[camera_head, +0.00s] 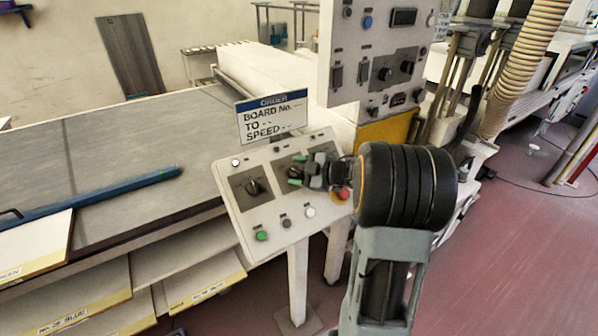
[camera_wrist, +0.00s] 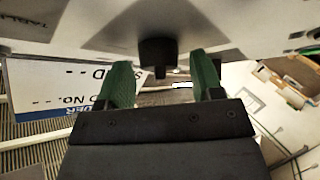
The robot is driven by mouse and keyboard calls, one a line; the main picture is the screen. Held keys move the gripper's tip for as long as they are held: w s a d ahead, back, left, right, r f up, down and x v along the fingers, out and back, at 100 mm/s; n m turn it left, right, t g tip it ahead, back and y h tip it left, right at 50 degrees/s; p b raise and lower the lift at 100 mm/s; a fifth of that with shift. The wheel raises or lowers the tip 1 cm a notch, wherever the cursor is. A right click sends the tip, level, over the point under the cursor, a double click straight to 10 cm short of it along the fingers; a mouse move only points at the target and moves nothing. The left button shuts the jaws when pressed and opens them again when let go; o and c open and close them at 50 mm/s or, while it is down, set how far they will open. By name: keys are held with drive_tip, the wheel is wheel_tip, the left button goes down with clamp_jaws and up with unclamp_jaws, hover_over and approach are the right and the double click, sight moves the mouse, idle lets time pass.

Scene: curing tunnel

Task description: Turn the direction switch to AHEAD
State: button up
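The sloped control panel (camera_head: 270,215) stands on legs in the middle of the head view. It has a black rotary knob (camera_head: 253,187) on a dark plate at left. A second dark plate at right is partly covered by my gripper (camera_head: 295,176). In the wrist view a black knob (camera_wrist: 158,55) stands between my green fingertips, near their tips, with a gap on each side. My gripper (camera_wrist: 161,75) is open and holds nothing. The labels are too small or hidden to read, so I cannot tell which knob is the direction switch or its setting.
A red button (camera_head: 343,193) sits right beside my gripper. Green (camera_head: 261,236) and white (camera_head: 310,212) buttons line the panel's lower edge. A sign (camera_head: 272,117) stands behind the panel, and a taller grey panel (camera_head: 372,60) rises behind right. Open red floor lies at right.

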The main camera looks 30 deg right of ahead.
drive_tip(key=c, duration=0.8)
